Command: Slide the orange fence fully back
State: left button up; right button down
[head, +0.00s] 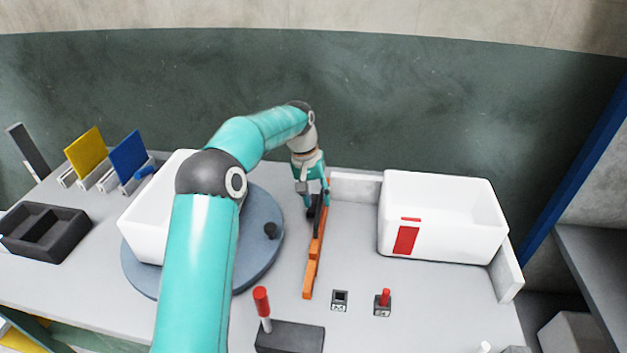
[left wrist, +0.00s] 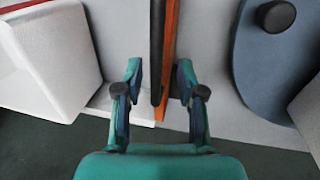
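The orange fence (head: 311,270) is a long narrow bar on the grey table, running from near the middle front towards the back wall. A dark bar lies along its side near the back. My left gripper (head: 314,198) is over the fence's back end. In the left wrist view my gripper (left wrist: 158,78) has its fingers apart, one on each side of the orange fence (left wrist: 169,45) and the dark bar (left wrist: 157,50). The right finger is close to the fence; I cannot tell whether it touches. A gap shows on the left. My right gripper is not in view.
A white bin with a red mark (head: 455,215) stands right of the fence. A blue-grey round turntable (head: 262,255) carrying another white bin (head: 145,225) is on the left. A red-handled lever on a dark box (head: 290,337) and small switches (head: 383,303) are in front.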

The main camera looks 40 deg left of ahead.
pick_arm(q)
notch_tip(320, 180, up, 11)
jog(key=s+a, duration=0.1)
jog(key=shift+a, duration=0.4)
dwell(0.4)
